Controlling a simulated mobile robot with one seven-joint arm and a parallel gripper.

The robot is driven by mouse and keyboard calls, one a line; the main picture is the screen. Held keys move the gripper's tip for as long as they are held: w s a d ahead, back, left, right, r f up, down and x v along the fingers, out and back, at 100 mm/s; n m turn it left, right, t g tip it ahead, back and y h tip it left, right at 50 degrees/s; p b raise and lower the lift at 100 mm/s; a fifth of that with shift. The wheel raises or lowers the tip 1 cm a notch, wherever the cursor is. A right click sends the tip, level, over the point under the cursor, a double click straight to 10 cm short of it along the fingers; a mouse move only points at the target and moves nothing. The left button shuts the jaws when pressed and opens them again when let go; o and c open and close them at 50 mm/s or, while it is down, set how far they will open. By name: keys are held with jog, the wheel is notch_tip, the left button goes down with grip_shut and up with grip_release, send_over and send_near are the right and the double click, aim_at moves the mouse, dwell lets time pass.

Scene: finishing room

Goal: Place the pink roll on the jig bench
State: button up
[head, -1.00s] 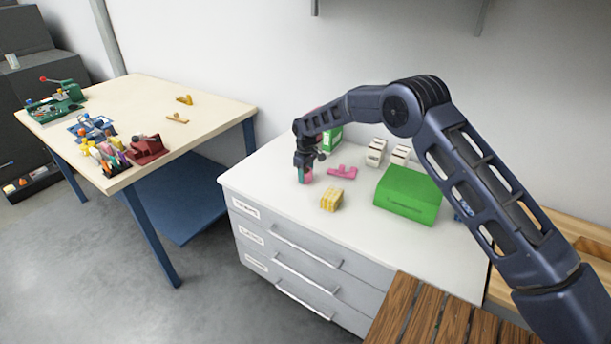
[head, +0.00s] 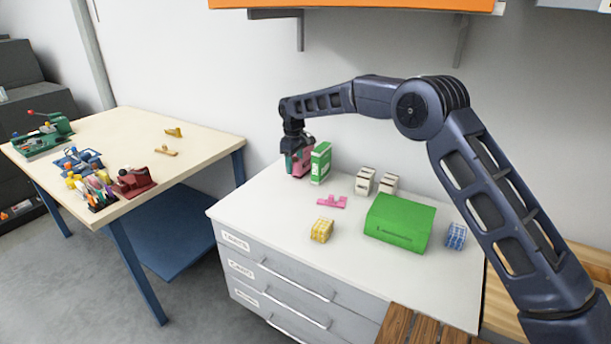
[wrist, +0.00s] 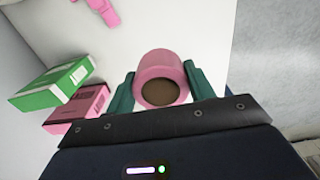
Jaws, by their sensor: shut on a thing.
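My gripper (head: 296,160) is shut on the pink roll (wrist: 158,66), which sits between its two teal fingers in the wrist view. The roll's brown round end faces the wrist camera. In the head view my gripper is above the back left of the white-topped drawer cabinet, and the roll is hard to tell from the pink box behind it. The table with jigs and clamps, which looks like the jig bench (head: 205,142), stands to the left, across a gap.
A green box (head: 321,163) stands close beside my gripper, with a pink box (wrist: 78,115) next to it. A pink bracket (head: 332,202), yellow pack (head: 322,230) and large green box (head: 400,222) are on the cabinet top (head: 270,215). The bench's right part is mostly clear.

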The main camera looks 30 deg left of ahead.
jog(key=shift+r, duration=0.45)
jog(key=w+d+f+m, duration=0.1)
jog(key=w+d+m, duration=0.2)
jog(key=w+d, duration=1.75)
jog(key=w+d+m, duration=0.1)
jog(key=w+d, duration=0.2)
jog(key=d, duration=0.5)
jog(key=w+d+f+m, duration=0.1)
jog(key=w+d, duration=0.2)
jog(key=d, duration=0.4)
jog(key=w+d+m, duration=0.1)
jog(key=w+d, duration=0.2)
jog(key=d, duration=0.5)
jog(key=r+m, duration=0.2)
jog(key=m, duration=0.8)
send_over(590, 260)
notch_tip(590, 260, down, 20)
jog(key=shift+r, duration=0.1)
